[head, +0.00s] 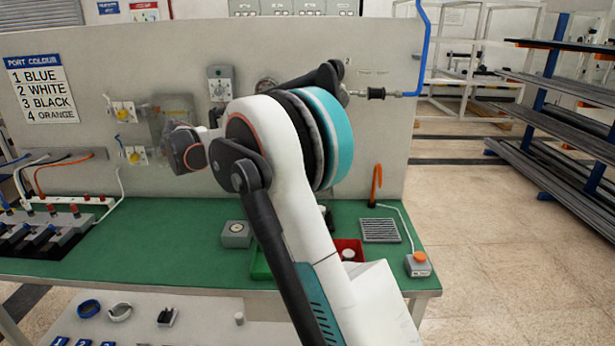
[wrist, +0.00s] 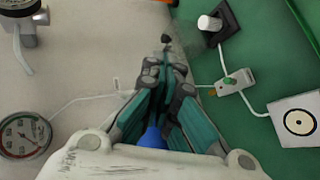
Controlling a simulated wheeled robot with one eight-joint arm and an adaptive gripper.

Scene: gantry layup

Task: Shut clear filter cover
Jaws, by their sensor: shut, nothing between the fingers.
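The clear filter cover (head: 172,112) is a see-through, greyish box shape on the upright grey panel, left of my arm in the head view. My wrist hides its lower right part, and I cannot tell how far open it stands. In the wrist view my gripper (wrist: 166,68) is shut and empty, with its fingers together. Its tips are close to a small dark knob (wrist: 166,39) at the top middle. I cannot tell whether they touch it.
A round gauge (wrist: 22,134) shows at left in the wrist view. The green bench (head: 185,225) holds a grey box with a dial (head: 236,234), a red bin (head: 349,246) and an orange-button box (head: 418,263).

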